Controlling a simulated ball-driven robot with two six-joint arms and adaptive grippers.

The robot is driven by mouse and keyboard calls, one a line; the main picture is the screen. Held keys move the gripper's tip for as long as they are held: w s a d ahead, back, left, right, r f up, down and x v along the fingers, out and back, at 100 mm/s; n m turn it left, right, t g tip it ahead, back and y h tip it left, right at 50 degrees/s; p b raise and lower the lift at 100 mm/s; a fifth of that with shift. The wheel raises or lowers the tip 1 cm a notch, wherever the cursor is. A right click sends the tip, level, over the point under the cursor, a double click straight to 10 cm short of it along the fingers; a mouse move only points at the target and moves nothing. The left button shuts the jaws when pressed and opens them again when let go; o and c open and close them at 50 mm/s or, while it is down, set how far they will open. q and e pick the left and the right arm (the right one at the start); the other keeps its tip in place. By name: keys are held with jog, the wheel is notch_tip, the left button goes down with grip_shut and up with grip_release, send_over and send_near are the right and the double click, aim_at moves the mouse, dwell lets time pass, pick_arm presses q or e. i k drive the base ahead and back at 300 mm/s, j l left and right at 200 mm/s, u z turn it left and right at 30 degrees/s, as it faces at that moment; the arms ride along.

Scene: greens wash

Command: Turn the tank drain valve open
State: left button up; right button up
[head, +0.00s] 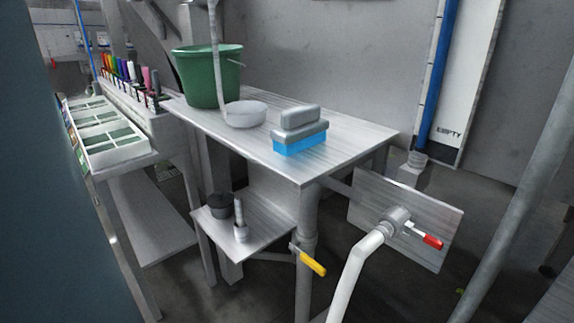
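Two valve handles show in the head view, and no label marks either as the tank drain valve. A red lever (432,241) sits on a grey round valve body (397,219), fixed to a metal plate (368,199) at the lower right. A yellow lever (313,264) slants down to the right from the grey upright pipe (307,222) below the table corner. Neither of my grippers is in view, and nothing touches either lever.
A white pipe (350,275) runs down from the red-lever valve. A blue column marked EMPTY (439,80) stands behind. A slanted grey pole (512,188) is at right.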

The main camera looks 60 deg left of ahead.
aim_at(317, 268)
jog(key=u, duration=1.65)
